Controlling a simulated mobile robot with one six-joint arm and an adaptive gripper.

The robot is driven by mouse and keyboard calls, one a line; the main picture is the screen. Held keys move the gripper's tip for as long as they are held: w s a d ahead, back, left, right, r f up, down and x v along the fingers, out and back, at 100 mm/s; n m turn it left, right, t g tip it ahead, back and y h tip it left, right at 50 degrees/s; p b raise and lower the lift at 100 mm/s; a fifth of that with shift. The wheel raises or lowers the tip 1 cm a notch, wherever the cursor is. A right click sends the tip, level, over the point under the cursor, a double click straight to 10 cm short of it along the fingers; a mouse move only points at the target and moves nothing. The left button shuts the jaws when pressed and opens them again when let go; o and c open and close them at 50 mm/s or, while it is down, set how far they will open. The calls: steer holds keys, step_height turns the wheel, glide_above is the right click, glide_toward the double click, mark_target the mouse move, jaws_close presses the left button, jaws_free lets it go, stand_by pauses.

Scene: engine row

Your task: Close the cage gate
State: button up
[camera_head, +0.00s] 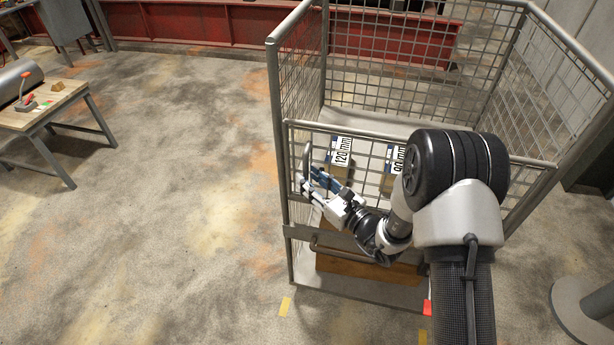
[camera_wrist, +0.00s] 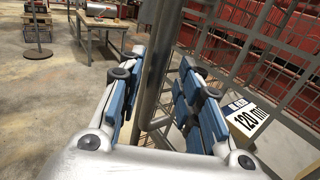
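The cage (camera_head: 272,90) is a grey steel mesh box with an open top. Its mesh gate (camera_head: 420,140) forms the front side, and its left edge shows close to the left front post; I cannot tell whether it is fully shut or latched. A curved upright handle (camera_head: 306,158) is on the gate's left part. My gripper (camera_head: 314,183) is at this handle. In the wrist view, my gripper (camera_wrist: 158,92) has its blue-padded fingers apart, with upright grey bars (camera_wrist: 156,65) between and beyond them. No firm grip shows. My arm hides the gate's right part.
Boxes labelled 120 mm (camera_head: 341,152) and 90 mm (camera_head: 392,165) are inside the cage. A wooden bench (camera_head: 45,108) stands left, and a round grey base (camera_head: 585,310) right. The floor to the left is clear.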

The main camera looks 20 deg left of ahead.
steer(key=v, duration=1)
steer(key=shift+w, duration=0.1)
steer(key=s+a+r+n+g+y, duration=0.1)
steer(key=s+a+r+n+g, duration=0.1)
steer(key=s+r+n+g, duration=0.75)
steer(key=s+d+r+n+g+h, duration=0.1)
steer(key=s+r+n+h, duration=0.15)
steer(key=s, duration=0.25)
steer(key=s+d+r+n+g+h, duration=0.1)
steer(key=s+d+r+n+h, duration=0.1)
steer(key=s+n, duration=0.15)
steer(key=s+d+r+n+t+h, duration=0.1)
steer(key=d+h, duration=0.3)
steer(key=d, duration=0.4)
steer(key=s+d+r+n+t+h, duration=0.1)
steer(key=s+d+n+t+h, duration=0.2)
steer(key=d, duration=0.4)
steer(key=s+d+r+n+t+h, duration=0.1)
steer(key=s+d+n+t+h, duration=0.2)
steer(key=d, duration=0.5)
steer(key=shift+d+r+n+h, duration=0.3)
steer(key=shift+n+h, duration=0.35)
steer(key=shift+h, duration=0.5)
